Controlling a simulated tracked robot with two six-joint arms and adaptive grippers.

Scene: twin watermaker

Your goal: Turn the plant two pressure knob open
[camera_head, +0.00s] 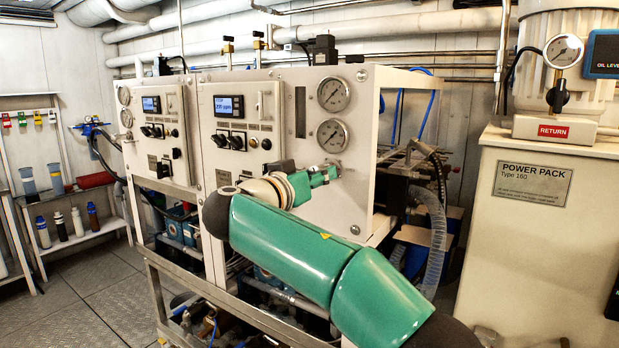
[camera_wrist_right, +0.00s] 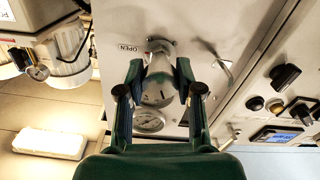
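My right gripper (camera_wrist_right: 160,72) shows in the wrist view with one green finger on each side of a silver pressure knob (camera_wrist_right: 159,84). The fingers are drawn in and look closed against the knob's sides. The knob stands out from the white panel (camera_wrist_right: 192,40), beside an "OPEN" label (camera_wrist_right: 130,48). In the head view my right gripper (camera_head: 322,178) is at the front panel of the nearer plant (camera_head: 308,140), below two gauges. The knob is hidden there behind the gripper and wrist. My left gripper is not in view.
Pressure gauges (camera_head: 333,94) sit above the gripper on the panel. Switches (camera_head: 230,141) and a display (camera_head: 228,106) lie to the left. The power pack (camera_head: 535,225) stands at the right. A metal frame rail (camera_head: 205,290) runs below the plants.

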